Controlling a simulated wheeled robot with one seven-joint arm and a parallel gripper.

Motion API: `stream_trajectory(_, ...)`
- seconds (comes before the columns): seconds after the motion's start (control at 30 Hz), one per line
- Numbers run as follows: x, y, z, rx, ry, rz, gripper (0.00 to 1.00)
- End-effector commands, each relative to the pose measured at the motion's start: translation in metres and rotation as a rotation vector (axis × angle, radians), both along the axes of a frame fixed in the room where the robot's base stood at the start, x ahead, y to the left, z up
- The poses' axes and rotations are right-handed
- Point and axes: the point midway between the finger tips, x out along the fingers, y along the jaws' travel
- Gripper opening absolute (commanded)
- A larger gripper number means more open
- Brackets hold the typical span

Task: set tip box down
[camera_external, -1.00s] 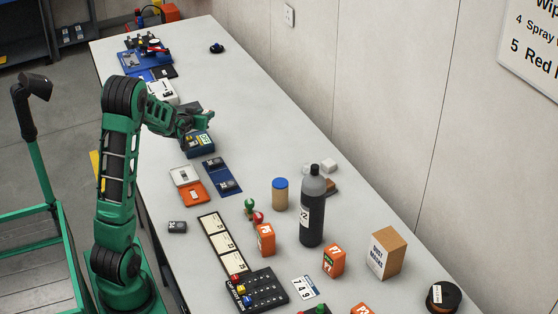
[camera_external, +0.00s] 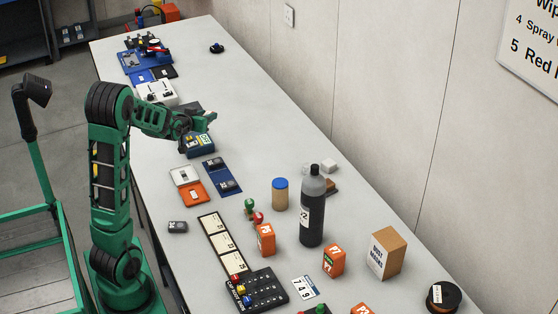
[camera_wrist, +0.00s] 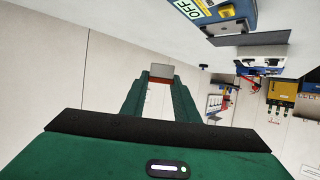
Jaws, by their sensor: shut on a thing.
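My gripper (camera_wrist: 161,88) points away from the camera in the wrist view. Its green fingers are closed on a small grey box-like thing (camera_wrist: 162,73) with a reddish-brown lower edge, which I take to be the tip box; its label cannot be read. In the external view my gripper (camera_external: 208,119) is at the left part of the bench, just above and beside a blue device with a yellow-green label (camera_external: 199,146). The held thing is too small to make out there. I cannot tell its exact height above the bench.
The long grey bench (camera_external: 255,125) has free room right of my gripper. An orange-and-white case (camera_external: 188,187) and a dark blue case (camera_external: 222,176) lie nearer. A white device (camera_external: 156,93) lies behind. A black bottle (camera_external: 313,208) and blue-lidded tub (camera_external: 280,194) stand farther right.

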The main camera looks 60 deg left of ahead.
Motion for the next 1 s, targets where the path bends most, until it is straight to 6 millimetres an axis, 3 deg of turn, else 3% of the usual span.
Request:
stream_trajectory(0.03, 0.006, -0.013, -0.004, -0.001, 0.001, -0.002, 0.04)
stream_trajectory(0.4, 0.021, -0.079, -0.021, 0.001, 0.001, 0.023, 0.04)
stream_trajectory(0.77, 0.026, -0.108, -0.026, 0.0, 0.0, 0.025, 0.04)
stream_trajectory(1.0, 0.056, -0.137, -0.052, 0.001, 0.005, 0.02, 0.04)
